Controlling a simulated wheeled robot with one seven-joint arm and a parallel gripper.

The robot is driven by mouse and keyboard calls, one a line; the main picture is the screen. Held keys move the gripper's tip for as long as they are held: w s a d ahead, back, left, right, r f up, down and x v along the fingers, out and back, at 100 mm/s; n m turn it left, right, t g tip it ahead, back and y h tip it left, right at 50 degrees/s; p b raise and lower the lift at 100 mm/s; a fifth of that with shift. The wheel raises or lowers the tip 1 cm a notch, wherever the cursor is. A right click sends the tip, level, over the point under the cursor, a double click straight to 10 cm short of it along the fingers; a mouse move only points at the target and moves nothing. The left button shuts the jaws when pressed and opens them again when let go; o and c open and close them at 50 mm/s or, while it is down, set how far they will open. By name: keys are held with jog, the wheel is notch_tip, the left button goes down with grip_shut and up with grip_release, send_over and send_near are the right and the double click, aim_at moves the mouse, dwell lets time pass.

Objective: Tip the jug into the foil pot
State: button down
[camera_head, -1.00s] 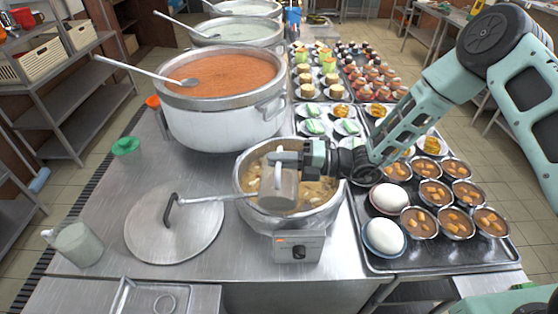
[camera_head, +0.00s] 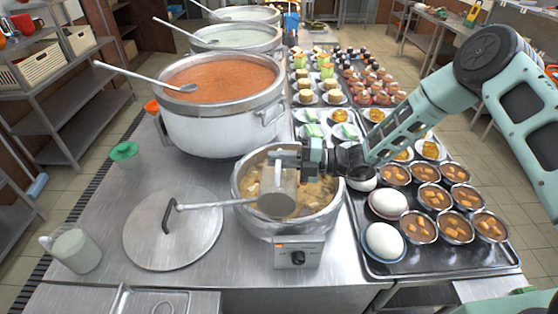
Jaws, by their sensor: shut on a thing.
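The foil pot (camera_head: 334,207), with a crinkled silvery wall, stands on a small burner (camera_head: 298,253) and holds yellowish-brown food in liquid. A grey jug (camera_head: 283,188) is above the food inside the pot's rim, tilted. My gripper (camera_head: 287,159) comes in from the right and is shut on the jug at its upper part. A ladle handle (camera_head: 215,204) sticks out to the left over the pot's rim. I cannot tell what is inside the jug, and no stream shows.
A round lid (camera_head: 150,245) lies left of the pot. A clear pitcher (camera_head: 77,252) of whitish liquid stands at the left edge. A big pot of orange soup (camera_head: 222,128) stands behind. A tray (camera_head: 455,258) with eggs and bowls is right.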

jog(key=shift+w+d+r+m, duration=0.1)
jog(key=shift+w+r+m, duration=0.05)
jog(key=shift+w+m, duration=0.4)
jog(key=shift+w+d+r+m, duration=0.1)
jog(key=shift+w+r+m, duration=0.05)
jog(key=shift+w+m, duration=0.4)
jog(key=shift+w, duration=0.15)
dwell(0.4)
dwell(0.9)
